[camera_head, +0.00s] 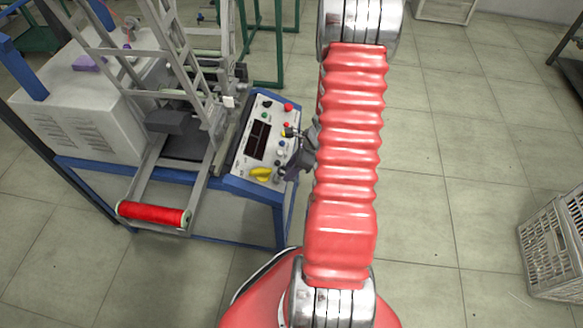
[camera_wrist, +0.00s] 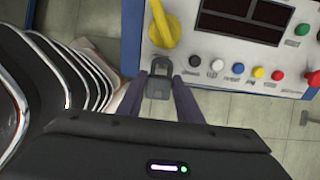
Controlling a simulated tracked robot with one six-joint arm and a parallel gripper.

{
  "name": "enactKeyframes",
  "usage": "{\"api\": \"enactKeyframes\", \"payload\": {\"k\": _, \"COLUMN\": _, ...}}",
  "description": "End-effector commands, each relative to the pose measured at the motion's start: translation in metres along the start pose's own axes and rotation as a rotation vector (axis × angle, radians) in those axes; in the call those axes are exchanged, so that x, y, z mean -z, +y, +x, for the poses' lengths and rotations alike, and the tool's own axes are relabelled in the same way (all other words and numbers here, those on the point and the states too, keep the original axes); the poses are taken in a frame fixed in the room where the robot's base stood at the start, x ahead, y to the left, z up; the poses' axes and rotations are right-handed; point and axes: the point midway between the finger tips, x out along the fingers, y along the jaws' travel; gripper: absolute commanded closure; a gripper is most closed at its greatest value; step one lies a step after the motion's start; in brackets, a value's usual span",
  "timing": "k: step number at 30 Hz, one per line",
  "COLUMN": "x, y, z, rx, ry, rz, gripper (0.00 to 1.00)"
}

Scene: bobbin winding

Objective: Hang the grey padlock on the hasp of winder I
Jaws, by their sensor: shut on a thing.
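In the wrist view the grey padlock (camera_wrist: 159,88) sits between the two fingers of my gripper (camera_wrist: 160,86), its shackle towards the control panel (camera_wrist: 205,65). The padlock overlaps the panel's lower edge in this view; I cannot tell whether it touches. A yellow rotary handle (camera_wrist: 162,25) is on the panel above and close to the shackle. In the head view my gripper (camera_head: 299,155) is beside the panel's right edge, partly behind my red arm, and the padlock cannot be made out. The winder (camera_head: 178,120) is at left. I cannot make out a hasp.
Several coloured buttons (camera_wrist: 259,72) and a dark display (camera_wrist: 245,20) are on the panel. A red bobbin (camera_head: 153,214) lies across the winder's front frame. A blue-framed table (camera_head: 262,186) bears the winder. A pale crate (camera_head: 556,245) stands on the floor at right.

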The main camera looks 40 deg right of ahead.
Motion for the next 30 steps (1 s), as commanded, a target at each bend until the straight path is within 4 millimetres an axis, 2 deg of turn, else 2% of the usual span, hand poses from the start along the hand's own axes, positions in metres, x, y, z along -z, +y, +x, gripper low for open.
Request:
{"api": "enactKeyframes", "payload": {"k": 16, "x": -0.001, "y": 0.001, "z": 0.012, "rx": -0.002, "ry": 0.0, "rz": -0.001, "gripper": 0.91}}
{"api": "enactKeyframes", "payload": {"k": 30, "x": -0.001, "y": 0.001, "z": 0.013, "rx": -0.001, "ry": 0.0, "rz": -0.002, "gripper": 0.91}}
